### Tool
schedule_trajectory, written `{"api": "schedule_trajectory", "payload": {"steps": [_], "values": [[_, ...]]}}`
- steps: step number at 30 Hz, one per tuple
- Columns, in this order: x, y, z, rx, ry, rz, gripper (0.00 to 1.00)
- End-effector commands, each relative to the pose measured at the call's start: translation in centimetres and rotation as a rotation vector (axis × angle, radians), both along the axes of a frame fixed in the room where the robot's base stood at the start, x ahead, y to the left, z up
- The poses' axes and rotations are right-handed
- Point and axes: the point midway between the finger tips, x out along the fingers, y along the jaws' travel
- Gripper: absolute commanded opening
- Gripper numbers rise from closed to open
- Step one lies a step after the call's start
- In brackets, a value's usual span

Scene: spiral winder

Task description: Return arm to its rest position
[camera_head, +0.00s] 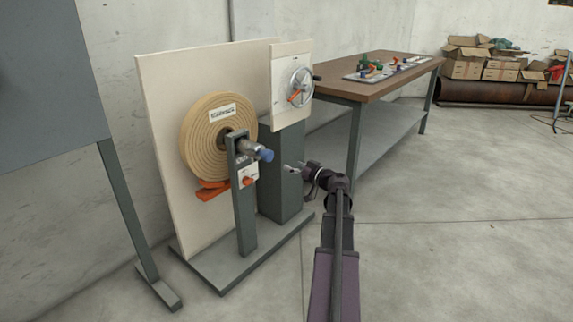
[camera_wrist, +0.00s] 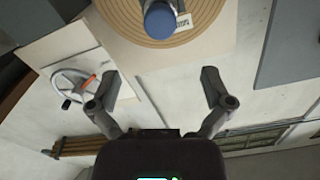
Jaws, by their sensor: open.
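My arm (camera_head: 341,235) reaches forward from the bottom of the head view. My gripper (camera_head: 292,167) is to the right of the winder's blue-tipped spindle (camera_head: 263,154), apart from it. In the wrist view my gripper (camera_wrist: 160,88) has its two fingers spread wide with nothing between them. The tan spiral roll (camera_head: 207,135) is mounted on the pale upright board (camera_head: 162,115). It also shows at the top of the wrist view (camera_wrist: 115,12), behind the blue spindle end (camera_wrist: 160,20).
A handwheel (camera_head: 297,88) with a red part is on a small panel above a grey-green post (camera_head: 281,180). A wooden-topped workbench (camera_head: 400,75) with small parts stands behind to the right. Cardboard boxes (camera_head: 466,69) are at the far right. Floor right of my arm is clear.

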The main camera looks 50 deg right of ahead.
Motion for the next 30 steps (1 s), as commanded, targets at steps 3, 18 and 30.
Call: {"api": "schedule_trajectory", "payload": {"steps": [3,18,30], "values": [[-0.4,0.0,0.0,0.000,0.000,0.000,1.00],[-0.3,0.0,0.0,0.000,0.000,0.001,1.00],[1.3,3.5,-0.8,0.016,0.057,0.063,1.00]]}}
